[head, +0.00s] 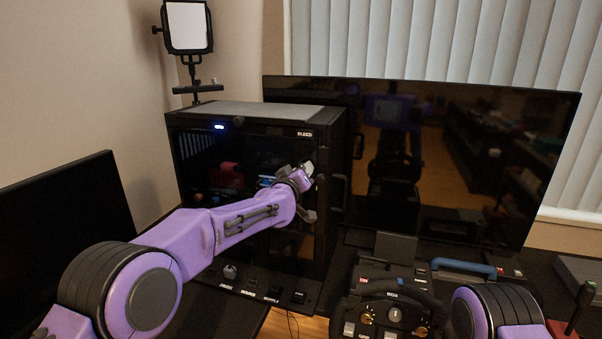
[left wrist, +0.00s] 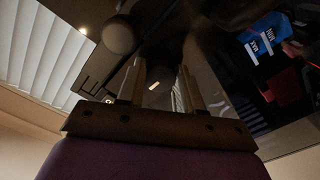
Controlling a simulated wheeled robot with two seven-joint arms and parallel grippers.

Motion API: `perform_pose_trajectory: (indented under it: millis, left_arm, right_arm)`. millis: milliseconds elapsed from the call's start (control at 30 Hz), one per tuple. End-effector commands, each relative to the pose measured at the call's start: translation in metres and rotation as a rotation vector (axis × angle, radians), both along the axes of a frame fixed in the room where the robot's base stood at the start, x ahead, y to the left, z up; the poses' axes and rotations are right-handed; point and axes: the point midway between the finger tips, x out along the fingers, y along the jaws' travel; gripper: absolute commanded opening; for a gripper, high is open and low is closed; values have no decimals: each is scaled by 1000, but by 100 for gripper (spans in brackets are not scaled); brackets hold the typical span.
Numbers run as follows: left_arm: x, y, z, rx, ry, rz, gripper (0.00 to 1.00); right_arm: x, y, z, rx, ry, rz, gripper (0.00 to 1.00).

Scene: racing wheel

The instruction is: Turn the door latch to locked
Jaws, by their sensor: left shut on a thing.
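A black cabinet-like case (head: 215,115) with a dark glass door (head: 240,235) stands at the left of the desk in the head view. My left gripper (head: 311,190) is at the right part of this door, its fingers either side of a small part there. I take that part to be the door latch, but it is mostly hidden by the fingers and its angle cannot be told. In the left wrist view my left gripper (left wrist: 163,88) has both fingers against the dark door front, beside a round dark knob (left wrist: 121,36). My right gripper is out of view.
Dark handles (head: 337,190) stick out at the case's right side. A big black monitor (head: 470,150) stands behind. A racing wheel (head: 393,312) is at the front right, beside my right arm. A panel of switches (head: 255,290) lies before the case. A lamp (head: 187,27) stands above it.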

Motion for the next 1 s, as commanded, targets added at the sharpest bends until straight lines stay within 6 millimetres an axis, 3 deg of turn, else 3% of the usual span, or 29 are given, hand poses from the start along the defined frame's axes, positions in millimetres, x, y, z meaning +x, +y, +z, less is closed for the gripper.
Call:
perform_pose_trajectory:
  millis: [367,400,467,1000]
  left_arm:
    - [-1,-1,-4,9,5,-3,5]
    - [-1,-1,-4,9,5,-3,45]
    - [-1,-1,-4,8,5,-4,61]
    - [0,0,0,-14,5,-1,61]
  right_arm:
    - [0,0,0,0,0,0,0]
    - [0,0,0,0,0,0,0]
    - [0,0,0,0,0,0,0]
    - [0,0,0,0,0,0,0]
